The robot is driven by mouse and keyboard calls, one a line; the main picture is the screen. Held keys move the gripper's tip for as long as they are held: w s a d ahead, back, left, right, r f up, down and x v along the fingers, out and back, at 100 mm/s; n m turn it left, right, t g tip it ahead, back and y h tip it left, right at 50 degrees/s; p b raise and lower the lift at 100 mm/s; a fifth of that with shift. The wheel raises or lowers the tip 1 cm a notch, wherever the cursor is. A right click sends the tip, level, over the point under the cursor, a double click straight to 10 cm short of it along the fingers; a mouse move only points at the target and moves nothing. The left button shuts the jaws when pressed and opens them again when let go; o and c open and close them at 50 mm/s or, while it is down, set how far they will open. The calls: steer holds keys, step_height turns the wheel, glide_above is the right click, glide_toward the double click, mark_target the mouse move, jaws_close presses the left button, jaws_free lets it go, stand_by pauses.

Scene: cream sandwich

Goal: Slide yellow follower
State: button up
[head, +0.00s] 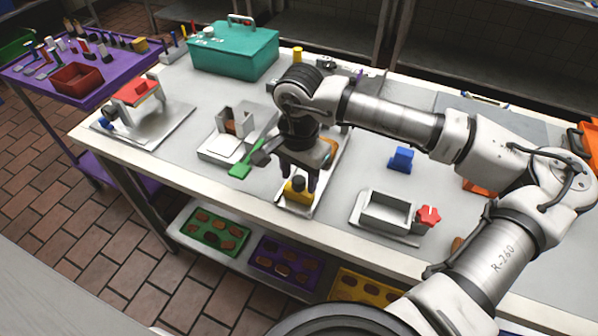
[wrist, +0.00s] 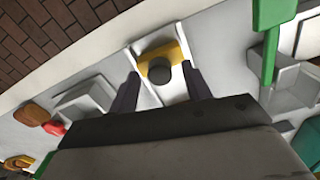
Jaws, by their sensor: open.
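The yellow follower (head: 292,195) is a small yellow block with a dark round knob. It sits at the front end of a pale, narrow track (head: 322,186) on the table. In the wrist view the yellow follower (wrist: 173,51) lies across the track between two light rails, its knob facing me. My gripper (head: 299,181) points down over it, and the gripper (wrist: 160,70) is open. Its two dark fingers stand on either side of the knob, with gaps visible in the wrist view. I cannot tell their exact height. My wrist hides the rear of the track.
A white fixture with a green handle (head: 241,170) stands close to the left. A grey open box (head: 388,210) with a red knob (head: 429,215) and a blue block (head: 401,159) are to the right. A teal case (head: 235,52) stands behind. The table's front edge is near.

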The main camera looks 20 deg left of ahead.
steer(key=shift+c, duration=0.2)
jaws_close()
